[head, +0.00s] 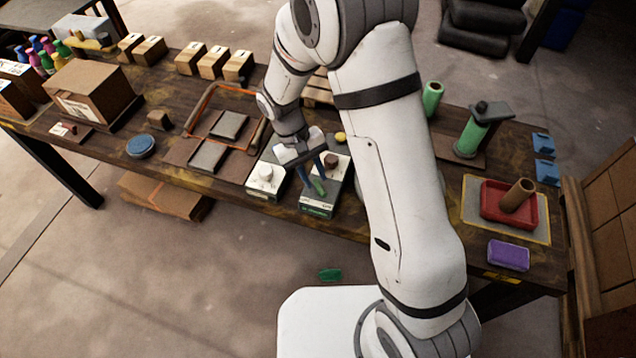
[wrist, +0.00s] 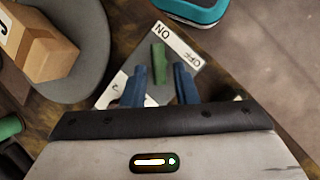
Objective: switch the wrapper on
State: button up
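A switch box (head: 317,208) with a green front label stands at the table's front edge. Its green lever (head: 320,188) also shows in the wrist view (wrist: 159,60), on a white plate (wrist: 178,40) marked ON and OFF. Which mark the lever is set to, I cannot tell. My gripper (head: 314,180) is over this box, pointing down. In the wrist view its two blue fingers (wrist: 160,78) are apart, one on each side of the lever, with gaps between. The label is too small to read, so I cannot tell whether this box belongs to the wrapper.
A similar box with a white knob (head: 265,173) stands just left. An orange frame (head: 204,95) with grey pads lies behind it. A red tray (head: 492,203) holding a brown roll and a purple block (head: 508,255) are at right. A green piece (head: 330,274) lies on the floor.

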jog(key=v, duration=0.4)
dwell(0.4)
jog(key=s+d+r+m+t+y, duration=0.3)
jog(key=s+d+r+t, duration=0.3)
jog(key=s+d+r, duration=0.8)
notch_tip(320, 180, up, 3)
jog(key=shift+d+f+m+y, duration=0.1)
jog(key=shift+d+m+y, duration=0.3)
jog(key=shift+d+m, duration=0.6)
